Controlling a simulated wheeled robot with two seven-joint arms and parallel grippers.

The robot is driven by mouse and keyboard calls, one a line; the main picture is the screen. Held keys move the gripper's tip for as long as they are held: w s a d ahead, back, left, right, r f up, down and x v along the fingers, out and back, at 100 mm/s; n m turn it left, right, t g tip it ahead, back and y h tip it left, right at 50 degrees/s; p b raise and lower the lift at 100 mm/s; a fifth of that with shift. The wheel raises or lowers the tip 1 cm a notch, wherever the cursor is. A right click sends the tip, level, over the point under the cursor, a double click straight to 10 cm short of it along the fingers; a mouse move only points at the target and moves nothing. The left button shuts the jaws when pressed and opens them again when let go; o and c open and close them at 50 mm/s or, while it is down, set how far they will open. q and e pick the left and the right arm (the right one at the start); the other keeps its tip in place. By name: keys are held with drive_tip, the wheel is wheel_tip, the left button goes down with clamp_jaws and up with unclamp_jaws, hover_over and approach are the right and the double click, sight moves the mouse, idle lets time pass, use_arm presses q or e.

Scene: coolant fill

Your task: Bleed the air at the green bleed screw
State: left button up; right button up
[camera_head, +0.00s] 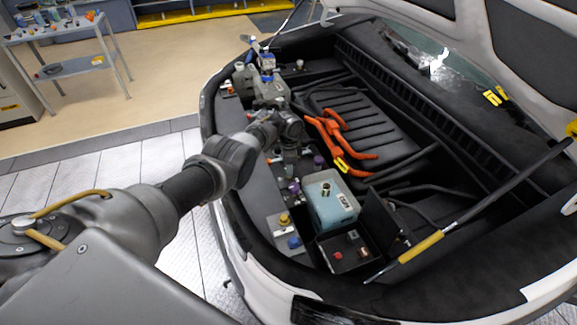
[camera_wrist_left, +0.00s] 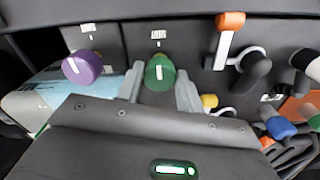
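The green bleed screw (camera_wrist_left: 160,72) is a round green knob with a white mark, under a small label on a dark panel in the left wrist view. My left gripper (camera_wrist_left: 161,84) has one finger on each side of it, close against its sides, and looks shut on it. In the head view my left gripper (camera_head: 290,150) reaches down into the open bay, and I cannot make out the green screw there. My right gripper is not in view.
A purple knob (camera_wrist_left: 82,67) sits left of the screw, and an orange-handled valve (camera_wrist_left: 230,22) to its right. In the head view, a pale blue tank (camera_head: 332,203), orange cables (camera_head: 333,137) and a yellow-gripped strut (camera_head: 421,247) crowd the bay. A cart (camera_head: 72,66) stands back left.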

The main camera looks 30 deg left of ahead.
use_arm(q)
drive_tip(key=o, duration=0.3)
drive_tip(key=shift+r, duration=0.1)
drive_tip(key=shift+r, duration=0.35)
wheel_tip(320, 180, up, 10)
drive_tip(key=p, duration=0.3)
drive_tip(key=shift+f, duration=0.1)
